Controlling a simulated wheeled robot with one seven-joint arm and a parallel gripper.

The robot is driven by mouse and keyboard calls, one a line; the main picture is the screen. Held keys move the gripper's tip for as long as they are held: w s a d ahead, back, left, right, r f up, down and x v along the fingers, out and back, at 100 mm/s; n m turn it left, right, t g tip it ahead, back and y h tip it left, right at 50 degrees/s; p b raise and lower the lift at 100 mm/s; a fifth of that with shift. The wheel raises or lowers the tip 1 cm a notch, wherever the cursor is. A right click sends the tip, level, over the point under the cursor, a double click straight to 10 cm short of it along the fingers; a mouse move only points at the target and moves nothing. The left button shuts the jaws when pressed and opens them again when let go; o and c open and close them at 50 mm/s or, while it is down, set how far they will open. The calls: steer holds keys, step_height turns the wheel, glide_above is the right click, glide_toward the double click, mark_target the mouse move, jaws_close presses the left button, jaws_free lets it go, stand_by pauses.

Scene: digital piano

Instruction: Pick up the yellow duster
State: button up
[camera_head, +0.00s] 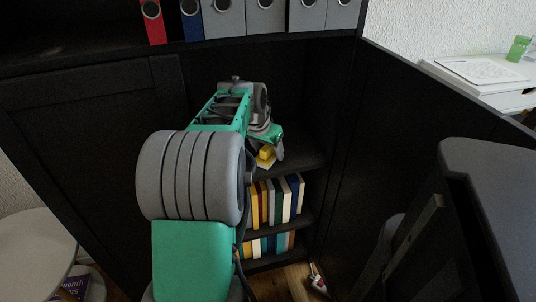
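A small yellow thing, which looks like the yellow duster (266,153), shows low at the end of my arm, at the upper open shelf of the dark cabinet. Only a small part of it shows; the rest is hidden by my wrist and gripper. My gripper (275,153) is at the duster, inside the cabinet opening. Its fingers are too small and too covered to tell whether they are open or shut on the duster, or whether the duster touches the shelf.
The black cabinet holds rows of books (279,201) on the lower shelves and ring binders (265,17) above. An open black door (400,120) stands at the right. A white desk (508,98) is beyond it. A round white table (35,245) is at lower left.

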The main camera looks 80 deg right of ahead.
steer(key=c, duration=1.3)
steer(key=shift+r, duration=0.4)
steer(key=shift+c, duration=0.2)
step_height(320, 180, up, 2)
steer(key=shift+r+p, duration=0.15)
steer(key=shift+p, duration=0.4)
steer(key=a+r+p, duration=0.3)
steer(key=a+r, duration=0.7)
steer(key=a, duration=0.4)
steer(key=shift+s, duration=0.4)
steer(key=o, duration=1.1)
steer(key=shift+c, duration=0.2)
steer(key=c, duration=0.7)
